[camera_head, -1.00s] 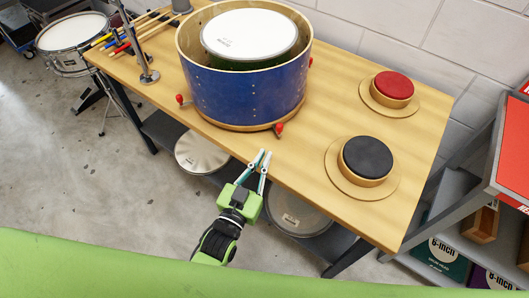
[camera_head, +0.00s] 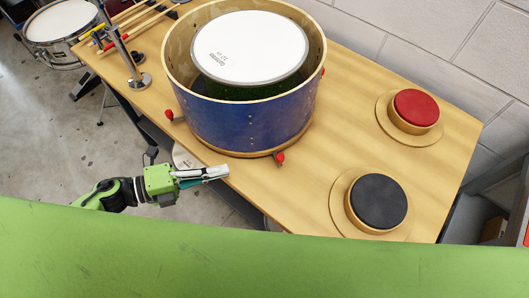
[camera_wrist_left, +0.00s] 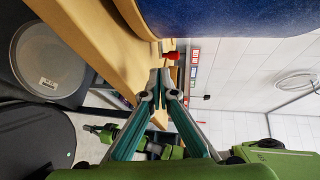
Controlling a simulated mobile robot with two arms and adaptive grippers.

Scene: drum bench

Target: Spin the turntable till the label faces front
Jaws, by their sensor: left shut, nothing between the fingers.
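A blue drum shell (camera_head: 245,125) with a pale wooden rim stands on the bench, with red-tipped pegs at its base. One red peg (camera_head: 280,158) is at the front right and another (camera_head: 170,115) at the left. No label shows on the visible side of the shell. My left gripper (camera_head: 226,172) is shut and empty, in front of the shell near the bench's front edge, pointing right. In the left wrist view its fingertips (camera_wrist_left: 160,75) meet just short of a red peg (camera_wrist_left: 172,55). The blue shell (camera_wrist_left: 230,15) fills the top there.
A white drumhead (camera_head: 250,48) sits inside the shell. To the right on the bench (camera_head: 330,130) are a red pad (camera_head: 416,107) and a black pad (camera_head: 378,201) on round wooden bases. A metal stand (camera_head: 137,78) and drumsticks are at the left.

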